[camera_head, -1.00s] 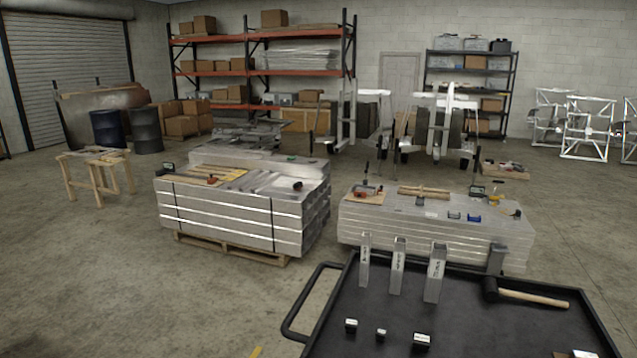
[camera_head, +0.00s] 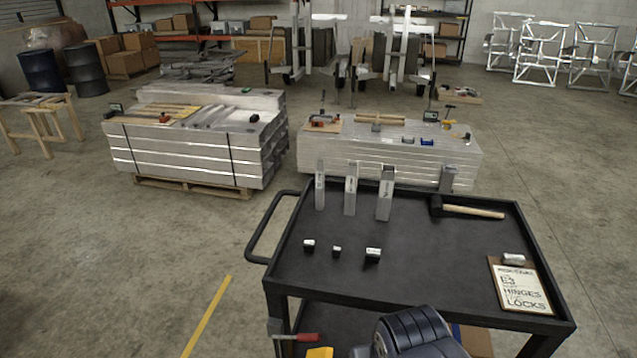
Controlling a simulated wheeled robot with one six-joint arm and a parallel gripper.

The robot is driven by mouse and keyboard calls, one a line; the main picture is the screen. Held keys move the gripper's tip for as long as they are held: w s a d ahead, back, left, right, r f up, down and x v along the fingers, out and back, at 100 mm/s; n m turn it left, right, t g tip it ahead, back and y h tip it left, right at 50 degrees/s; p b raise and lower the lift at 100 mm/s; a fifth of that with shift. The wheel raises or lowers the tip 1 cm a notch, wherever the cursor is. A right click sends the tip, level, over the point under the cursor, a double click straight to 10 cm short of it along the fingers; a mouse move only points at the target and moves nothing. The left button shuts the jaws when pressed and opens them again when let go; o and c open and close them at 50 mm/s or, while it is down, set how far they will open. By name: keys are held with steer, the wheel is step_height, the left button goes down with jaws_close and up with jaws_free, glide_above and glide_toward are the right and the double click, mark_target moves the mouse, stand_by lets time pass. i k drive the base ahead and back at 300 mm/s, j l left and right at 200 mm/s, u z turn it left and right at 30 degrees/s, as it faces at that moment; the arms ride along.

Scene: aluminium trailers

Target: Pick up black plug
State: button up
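Three small black plugs with pale tops stand in a loose row on the black cart top (camera_head: 430,265): a left plug (camera_head: 309,246), a smaller middle plug (camera_head: 337,252) and a right plug (camera_head: 372,255), the largest. They stand apart from each other, in front of three upright metal tubes: left (camera_head: 320,190), middle (camera_head: 351,193) and right (camera_head: 385,200). A dark rounded part at the bottom edge may be part of my arm. I cannot make out my gripper's fingers in this view.
A mallet (camera_head: 470,210) lies at the cart's back right. A clipboard (camera_head: 520,287) lies at its right front. The cart's handle (camera_head: 262,228) sticks out left. A red-handled tool (camera_head: 297,337) is on the lower shelf.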

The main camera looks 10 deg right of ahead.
mark_target(336, 251)
steer(key=i+j, duration=0.1)
steer(key=i, duration=0.35)
steer(key=i+j, duration=0.1)
steer(key=i, duration=0.35)
